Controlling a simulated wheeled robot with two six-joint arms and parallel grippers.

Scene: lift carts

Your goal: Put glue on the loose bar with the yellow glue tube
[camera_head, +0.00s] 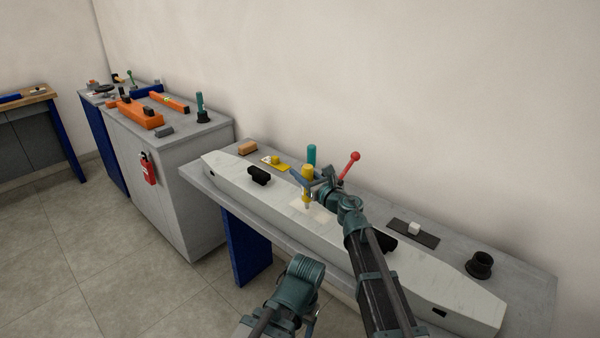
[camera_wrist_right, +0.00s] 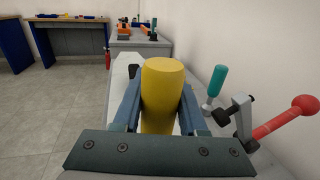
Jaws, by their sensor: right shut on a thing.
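My right gripper (camera_head: 305,186) is shut on the yellow glue tube (camera_head: 307,172) and holds it upright, nozzle down. In the right wrist view the yellow tube (camera_wrist_right: 162,95) stands between the two fingers of the gripper (camera_wrist_right: 161,108). A long pale bar (camera_head: 240,187) with black handles lies along the grey bench. The nozzle is over a beige patch (camera_head: 316,211) on the bar's middle; I cannot tell whether it touches. My right forearm hides part of the bar. My left arm shows at the bottom, but its gripper does not.
A red-handled clamp (camera_head: 349,164) and a teal-handled tool (camera_head: 311,154) stand behind the bar, close to the right gripper. A black cup (camera_head: 480,265) and a dark plate with a white block (camera_head: 414,230) are at the right. A grey cabinet (camera_head: 185,170) stands left.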

